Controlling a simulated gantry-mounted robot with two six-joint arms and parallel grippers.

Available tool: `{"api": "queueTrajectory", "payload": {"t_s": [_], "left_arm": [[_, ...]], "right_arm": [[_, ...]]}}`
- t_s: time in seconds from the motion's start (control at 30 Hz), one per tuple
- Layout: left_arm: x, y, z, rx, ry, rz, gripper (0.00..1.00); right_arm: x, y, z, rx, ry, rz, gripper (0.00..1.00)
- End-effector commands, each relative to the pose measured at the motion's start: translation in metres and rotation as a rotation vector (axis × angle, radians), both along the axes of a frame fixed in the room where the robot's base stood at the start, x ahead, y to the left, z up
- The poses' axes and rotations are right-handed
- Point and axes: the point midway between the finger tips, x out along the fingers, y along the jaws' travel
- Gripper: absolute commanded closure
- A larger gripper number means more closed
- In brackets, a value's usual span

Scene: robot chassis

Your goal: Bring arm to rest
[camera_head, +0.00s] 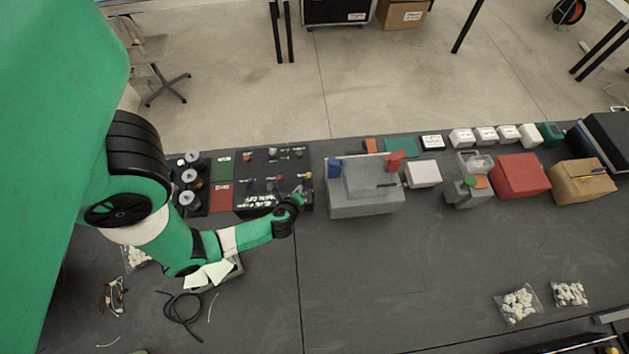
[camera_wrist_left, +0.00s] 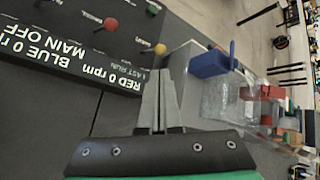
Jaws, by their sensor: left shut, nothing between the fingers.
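My left arm is green and black and reaches in from the left in the head view. Its gripper (camera_head: 300,194) is over the right edge of the black control panel (camera_head: 268,160), left of the grey box. In the left wrist view the fingers (camera_wrist_left: 160,100) are shut together with nothing between them. The panel's colored knobs and its display text (camera_wrist_left: 70,55) show left of the fingers there. My right gripper is in neither view.
A grey box (camera_head: 365,208) with blue and red blocks stands right of the gripper. A red box (camera_head: 521,175) and a cardboard box (camera_head: 582,183) stand farther right. A black cable (camera_head: 181,318) and bags of white pieces (camera_head: 519,304) lie in front. The middle front of the table is clear.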

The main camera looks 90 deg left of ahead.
Motion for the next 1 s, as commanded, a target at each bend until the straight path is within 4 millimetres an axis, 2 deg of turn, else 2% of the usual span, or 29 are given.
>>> {"api": "queueTrajectory", "payload": {"t_s": [0.03,0.1,0.8,0.87,0.97,1.0], "left_arm": [[0.0,-0.002,0.009,0.0,0.0,0.0,1.0],[-0.001,-0.003,0.011,0.001,0.001,0.002,1.0],[0.0,-0.005,0.011,0.001,-0.001,-0.004,1.0],[0.012,-0.004,0.015,0.006,-0.016,-0.018,1.0],[0.054,0.001,0.033,0.029,-0.08,-0.052,1.0],[0.078,0.004,0.046,0.044,-0.122,-0.068,1.0]], "right_arm": [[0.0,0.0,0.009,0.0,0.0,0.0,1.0],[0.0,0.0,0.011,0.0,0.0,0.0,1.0],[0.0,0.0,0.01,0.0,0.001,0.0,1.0],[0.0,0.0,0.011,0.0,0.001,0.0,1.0],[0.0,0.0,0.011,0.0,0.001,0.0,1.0],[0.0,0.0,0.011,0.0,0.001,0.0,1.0]]}}
